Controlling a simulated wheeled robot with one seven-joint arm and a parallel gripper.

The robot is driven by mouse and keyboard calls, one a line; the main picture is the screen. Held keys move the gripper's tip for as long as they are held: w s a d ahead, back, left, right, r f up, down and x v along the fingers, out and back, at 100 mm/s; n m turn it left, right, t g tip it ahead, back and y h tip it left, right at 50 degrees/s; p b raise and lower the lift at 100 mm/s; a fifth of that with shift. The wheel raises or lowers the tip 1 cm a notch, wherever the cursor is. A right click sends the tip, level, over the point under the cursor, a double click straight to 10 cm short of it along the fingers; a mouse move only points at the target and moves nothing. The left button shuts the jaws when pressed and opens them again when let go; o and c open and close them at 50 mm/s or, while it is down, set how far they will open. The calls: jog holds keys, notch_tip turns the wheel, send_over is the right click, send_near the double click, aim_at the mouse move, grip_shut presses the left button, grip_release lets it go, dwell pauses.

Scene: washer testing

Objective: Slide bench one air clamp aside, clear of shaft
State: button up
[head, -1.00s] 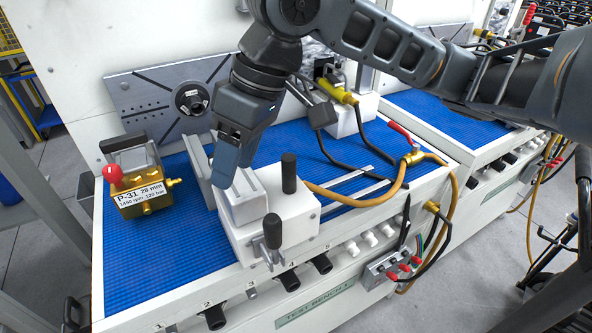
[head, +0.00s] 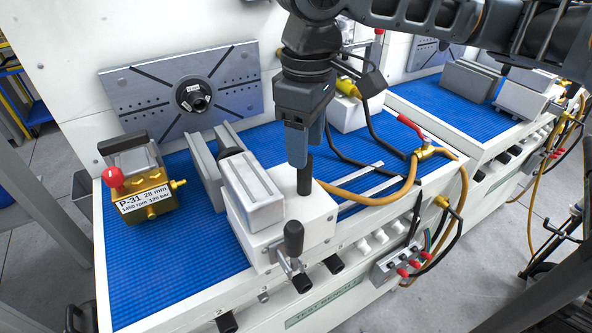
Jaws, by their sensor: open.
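The bench one air clamp (head: 270,215) is a white block with grey jaw bars, standing on the blue mat. Its black upright post (head: 304,178) rises from its top right, and a black-knobbed lever (head: 293,240) is on its front. My gripper (head: 301,158) points down directly over the post, its fingertips at or just behind the post's top. It is open, though its far finger is hidden. Whether it touches the post I cannot tell. The shaft (head: 194,98) sits in the round hub on the slotted grey plate (head: 240,92), behind and left of the clamp.
A brass pump (head: 145,185) labelled P-31 with a red knob stands left of the clamp. A yellow hose (head: 378,198) and black cables lie to the right. Blue mat (head: 190,260) is bare at front left. A second bench (head: 440,98) stands at right.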

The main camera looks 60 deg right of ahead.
aim_at(305, 176)
notch_tip(305, 176, down, 8)
jog(key=shift+r, duration=0.25)
grip_shut()
dwell(0.6)
